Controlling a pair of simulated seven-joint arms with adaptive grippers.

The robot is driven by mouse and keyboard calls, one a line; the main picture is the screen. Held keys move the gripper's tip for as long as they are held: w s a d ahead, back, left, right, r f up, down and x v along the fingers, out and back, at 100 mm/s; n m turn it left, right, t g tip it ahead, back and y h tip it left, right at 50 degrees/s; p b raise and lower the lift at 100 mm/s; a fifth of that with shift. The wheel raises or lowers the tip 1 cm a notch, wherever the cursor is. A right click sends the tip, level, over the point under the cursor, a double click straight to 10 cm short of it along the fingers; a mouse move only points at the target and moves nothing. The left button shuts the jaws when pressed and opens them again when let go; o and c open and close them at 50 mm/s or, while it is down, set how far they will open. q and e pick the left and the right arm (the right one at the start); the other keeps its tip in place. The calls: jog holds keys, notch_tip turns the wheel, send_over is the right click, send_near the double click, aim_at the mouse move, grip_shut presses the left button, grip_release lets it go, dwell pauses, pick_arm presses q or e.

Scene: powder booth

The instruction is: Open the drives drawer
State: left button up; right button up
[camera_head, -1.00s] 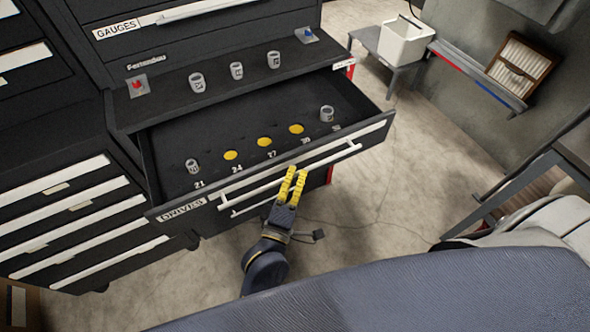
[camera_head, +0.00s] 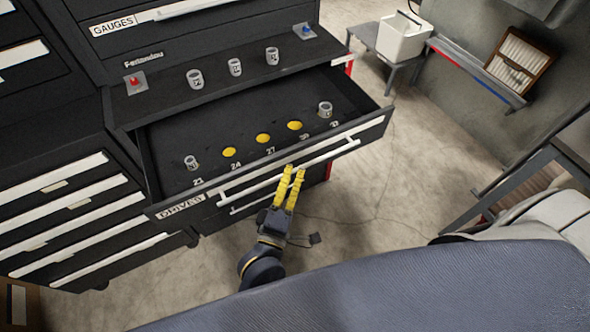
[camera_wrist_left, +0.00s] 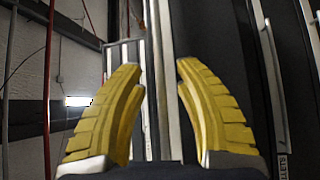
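The drives drawer (camera_head: 168,148) stands pulled out from the black cabinet, its inside visible in the head view. Its label (camera_head: 180,208) is on the left of its front, and a long white bar handle (camera_head: 335,149) runs along that front. My left gripper (camera_head: 294,169) has yellow ridged fingers and is in front of the drawer front, tips by the handle. In the left wrist view the fingers (camera_wrist_left: 158,75) are spread, with a pale upright bar seen between them; whether they touch it cannot be told. My right gripper is not in view.
Sockets (camera_head: 191,163) and yellow-bottomed recesses (camera_head: 263,138) are in the drawer. More sockets (camera_head: 235,67) stand on the ledge above, below the gauges drawer (camera_head: 112,26). A white bin (camera_head: 401,38) stands at the back right. A dark blue surface (camera_head: 400,290) fills the bottom right.

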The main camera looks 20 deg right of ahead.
pick_arm(q)
jog(key=v, duration=1)
jog(key=shift+c, duration=0.3)
